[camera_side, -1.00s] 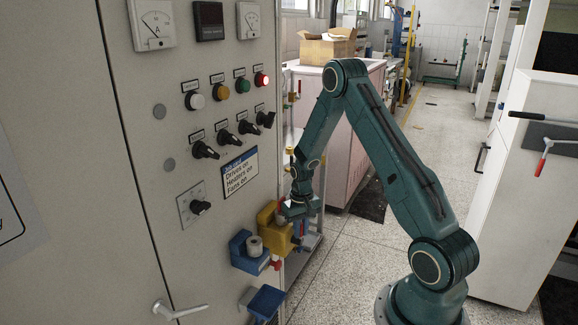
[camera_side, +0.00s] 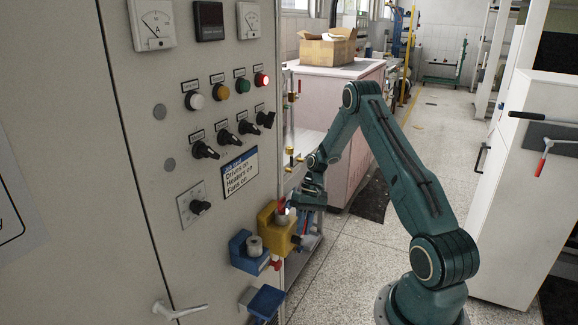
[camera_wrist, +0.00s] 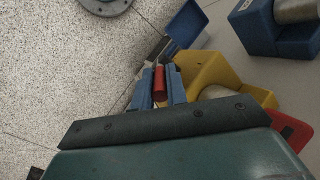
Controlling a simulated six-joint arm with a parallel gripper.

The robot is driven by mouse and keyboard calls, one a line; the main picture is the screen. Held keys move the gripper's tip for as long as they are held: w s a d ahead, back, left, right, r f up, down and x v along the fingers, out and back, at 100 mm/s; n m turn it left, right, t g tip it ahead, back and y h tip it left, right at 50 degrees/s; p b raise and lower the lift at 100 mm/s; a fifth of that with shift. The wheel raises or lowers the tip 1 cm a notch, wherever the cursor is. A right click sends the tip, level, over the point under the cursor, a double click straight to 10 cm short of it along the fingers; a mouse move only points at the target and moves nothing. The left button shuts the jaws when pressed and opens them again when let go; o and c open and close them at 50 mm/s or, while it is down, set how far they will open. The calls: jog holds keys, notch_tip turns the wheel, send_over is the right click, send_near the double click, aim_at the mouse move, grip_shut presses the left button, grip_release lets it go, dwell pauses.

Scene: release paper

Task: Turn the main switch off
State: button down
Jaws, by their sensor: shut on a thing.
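The control panel carries several black rotary switches. I cannot read which is labelled the main switch. My gripper (camera_side: 291,207) is well right of that knob, at the yellow holder (camera_side: 270,232) on the panel's right edge. In the wrist view, its blue fingers (camera_wrist: 160,88) are shut on a red cylinder (camera_wrist: 159,82), beside the yellow holder (camera_wrist: 208,72). The knob does not show in the wrist view.
A blue holder (camera_side: 240,252) with a pale cylindrical piece is left of the yellow one. A blue box (camera_side: 266,302) is below, and a door handle (camera_side: 178,310) sticks out at lower left. A sign (camera_side: 240,173) reads Drives on, Heaters on, Fans on.

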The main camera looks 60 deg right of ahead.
jog(key=shift+d+f+y, duration=0.2)
jog(key=shift+d+y, duration=0.2)
jog(key=shift+y, duration=0.5)
jog(key=shift+d+f+y, duration=0.3)
jog(key=shift+y, duration=0.7)
jog(key=c, duration=1.7)
grip_release()
